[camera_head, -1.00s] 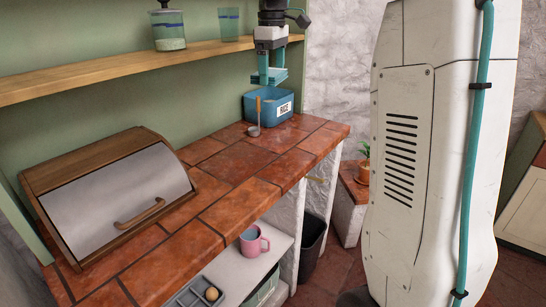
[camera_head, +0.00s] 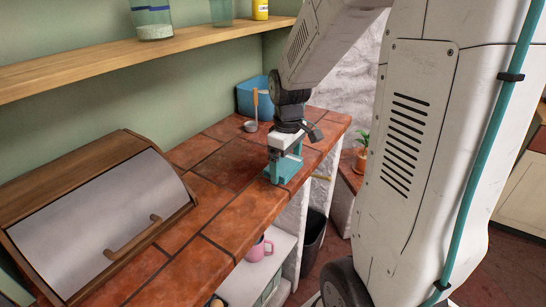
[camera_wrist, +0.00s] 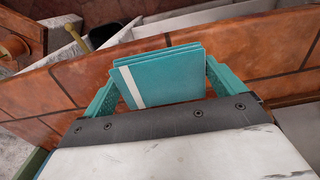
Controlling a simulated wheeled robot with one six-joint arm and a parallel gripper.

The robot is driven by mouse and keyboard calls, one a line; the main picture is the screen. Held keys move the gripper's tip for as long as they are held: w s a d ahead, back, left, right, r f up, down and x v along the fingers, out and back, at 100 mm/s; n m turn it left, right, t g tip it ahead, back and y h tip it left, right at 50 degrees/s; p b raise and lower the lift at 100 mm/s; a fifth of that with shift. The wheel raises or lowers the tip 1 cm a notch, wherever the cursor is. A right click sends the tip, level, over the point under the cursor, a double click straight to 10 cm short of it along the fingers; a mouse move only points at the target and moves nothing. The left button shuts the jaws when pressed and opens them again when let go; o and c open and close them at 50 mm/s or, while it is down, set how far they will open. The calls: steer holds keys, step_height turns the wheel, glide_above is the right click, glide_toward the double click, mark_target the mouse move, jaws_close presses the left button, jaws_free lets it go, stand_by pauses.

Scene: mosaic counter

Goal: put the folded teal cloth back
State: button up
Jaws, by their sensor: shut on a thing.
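The folded teal cloth (camera_wrist: 165,77) is a flat stack of layers with a white stripe, held between my gripper's two teal fingers in the wrist view. In the head view my gripper (camera_head: 284,172) is low over the front edge of the tiled counter, and the cloth (camera_head: 290,167) shows partly behind the fingers. My gripper is shut on the cloth. I cannot tell whether the cloth touches the tiles. The blue bin (camera_head: 246,98) stands at the back of the counter, partly hidden by my arm; its label is hidden.
A ladle with a wooden handle (camera_head: 255,107) stands before the bin. A bread box (camera_head: 98,215) fills the counter's left end. Tiles between are clear. A shelf (camera_head: 150,56) with jars runs above. Below are a pink mug (camera_head: 257,250) and a dark waste bin (camera_head: 314,236).

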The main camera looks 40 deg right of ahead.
steer(key=w+d, duration=0.1)
steer(key=w, duration=0.2)
steer(key=w+d, duration=0.1)
steer(key=w, duration=0.2)
steer(key=w+d+f, duration=0.1)
steer(key=w, duration=0.2)
steer(key=shift+d, duration=0.35)
steer(key=shift+f, duration=1.7)
steer(key=shift+f, duration=0.15)
steer(key=o, duration=0.6)
step_height(320, 180, up, 11)
steer(key=s+a+r, duration=0.5)
steer(key=a, duration=0.1)
steer(key=s+a+m, duration=0.1)
steer(key=s+a, duration=0.2)
steer(key=s, duration=0.4)
steer(key=s+a+m, duration=0.1)
steer(key=s+a, duration=0.3)
steer(key=s, duration=0.3)
steer(key=s+a+m+t, duration=0.1)
steer(key=s+a+m, duration=0.1)
steer(key=s+a, duration=0.2)
steer(key=s, duration=0.3)
steer(key=shift+s+a+r, duration=0.15)
steer(key=shift+s+r, duration=0.15)
steer(key=shift+r, duration=0.05)
